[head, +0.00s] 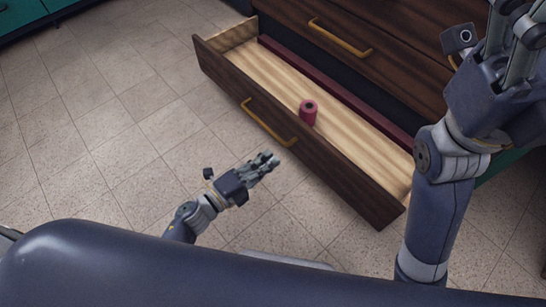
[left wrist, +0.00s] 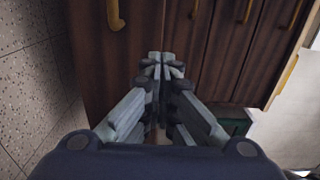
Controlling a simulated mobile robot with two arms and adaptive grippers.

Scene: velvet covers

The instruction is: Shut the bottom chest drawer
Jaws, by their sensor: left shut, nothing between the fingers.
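The open bottom chest drawer (head: 345,168) sticks well out of the dark wooden chest (head: 385,65) in the head view. It has a dark front, a pale wood inside and a brass handle (head: 268,122). My left gripper (head: 270,160) is shut and empty, low in front of the drawer front, below and beside the handle; I see no clear contact. In the left wrist view its closed fingertips (left wrist: 166,62) point toward dark wooden fronts with a brass handle (left wrist: 114,14) at upper left. My right gripper (head: 518,22) is at the upper right, its fingertips cut off by the frame.
A red spool-like cylinder (head: 308,113) stands inside the drawer. The drawer above, with its brass handle (head: 340,38), looks shut. Tiled floor (head: 110,120) lies clear to the left. A teal cabinet (head: 30,18) shows at the top left corner.

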